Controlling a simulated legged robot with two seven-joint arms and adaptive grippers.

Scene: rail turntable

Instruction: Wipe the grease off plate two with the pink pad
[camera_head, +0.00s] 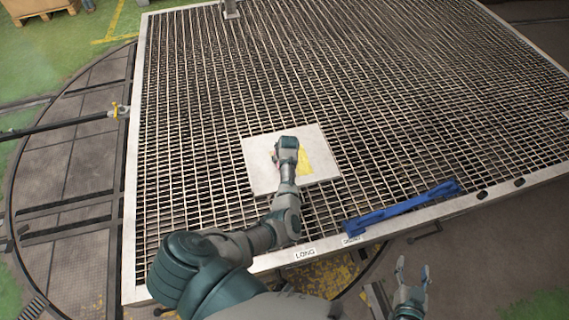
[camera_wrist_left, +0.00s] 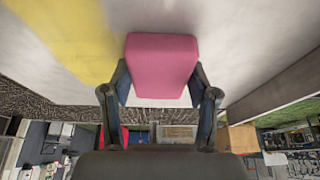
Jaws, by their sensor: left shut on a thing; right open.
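A pale square plate (camera_head: 325,168) lies on the metal grating; no number on it is readable. A yellow patch (camera_head: 308,163) marks its right part, just right of my left gripper (camera_head: 277,158). In the left wrist view my left gripper (camera_wrist_left: 160,90) is shut on the pink pad (camera_wrist_left: 162,62), held over the plate's pale surface (camera_wrist_left: 235,30). The yellow patch (camera_wrist_left: 65,40) lies left of the pad there. I cannot tell whether the pad touches the plate. My right gripper (camera_head: 413,266) is open and empty beyond the grating's front edge.
A blue bar-shaped tool (camera_head: 405,206) lies along the grating's (camera_head: 420,90) front right edge, near the LONG label (camera_head: 305,254) and a second label. A small post (camera_head: 230,8) stands at the far edge. The grating around the plate is clear.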

